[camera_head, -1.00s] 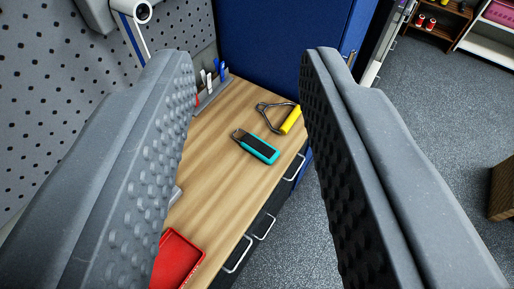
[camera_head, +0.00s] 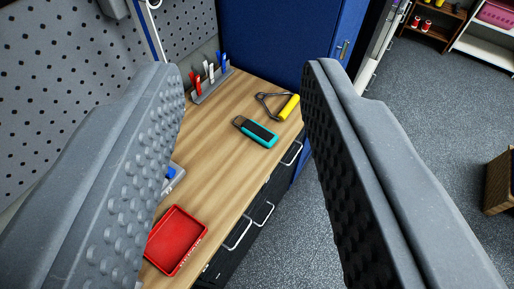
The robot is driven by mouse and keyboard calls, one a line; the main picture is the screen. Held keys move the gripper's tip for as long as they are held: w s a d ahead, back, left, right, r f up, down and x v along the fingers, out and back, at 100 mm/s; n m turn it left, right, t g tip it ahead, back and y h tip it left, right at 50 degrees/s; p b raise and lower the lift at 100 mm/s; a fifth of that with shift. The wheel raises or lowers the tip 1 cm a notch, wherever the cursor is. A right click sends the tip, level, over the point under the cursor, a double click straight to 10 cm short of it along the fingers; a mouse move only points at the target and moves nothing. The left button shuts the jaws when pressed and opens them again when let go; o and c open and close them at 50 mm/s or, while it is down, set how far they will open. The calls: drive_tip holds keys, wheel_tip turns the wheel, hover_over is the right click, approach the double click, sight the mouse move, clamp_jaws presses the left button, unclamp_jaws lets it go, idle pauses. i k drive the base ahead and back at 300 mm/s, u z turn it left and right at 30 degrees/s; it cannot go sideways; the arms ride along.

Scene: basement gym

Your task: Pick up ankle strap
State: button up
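The ankle strap seems to be the teal and black padded piece (camera_head: 257,132) lying on the wooden bench top, with a small metal end at its upper left. My gripper (camera_head: 248,75) is open, its two grey studded fingers wide apart at the left and right of the picture. Nothing is between the fingertips in its grasp. The strap shows in the gap between the fingers, farther off on the bench and not touched.
A yellow-gripped handle (camera_head: 288,107) lies just beyond the strap. A red tray (camera_head: 178,238) sits at the near end of the bench (camera_head: 215,165). A tool rack (camera_head: 210,85) stands by the pegboard (camera_head: 60,90). A blue cabinet (camera_head: 275,40) rises behind. Open floor lies right.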

sight(260, 134)
drive_tip(key=k, duration=1.05)
drive_tip(key=z, duration=0.65)
drive_tip(key=i, duration=2.35)
drive_tip(key=u, duration=0.75)
